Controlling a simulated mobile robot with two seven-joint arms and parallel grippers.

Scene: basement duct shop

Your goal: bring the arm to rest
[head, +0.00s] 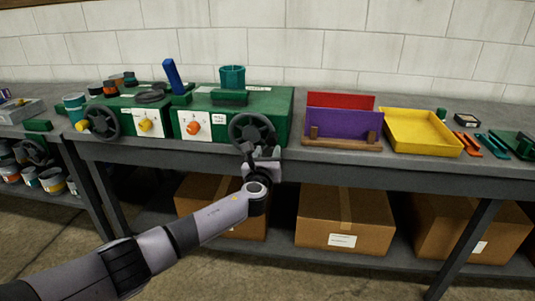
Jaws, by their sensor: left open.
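My left arm comes in from the lower left. My left gripper (262,155) is open at the bench's front edge, just in front of a dark handwheel (252,131) on a green machine box (272,105). The gripper overlaps the lower part of the wheel in the picture. I cannot tell whether the fingers touch it. Nothing shows between the fingers. My right gripper is not in view.
A second handwheel (102,123) and knobs are on the left. A purple panel (343,124), red panel (340,101) and yellow tray (424,133) stand right on the bench (230,155). Cardboard boxes (345,220) fill the lower shelf. Floor in front is free.

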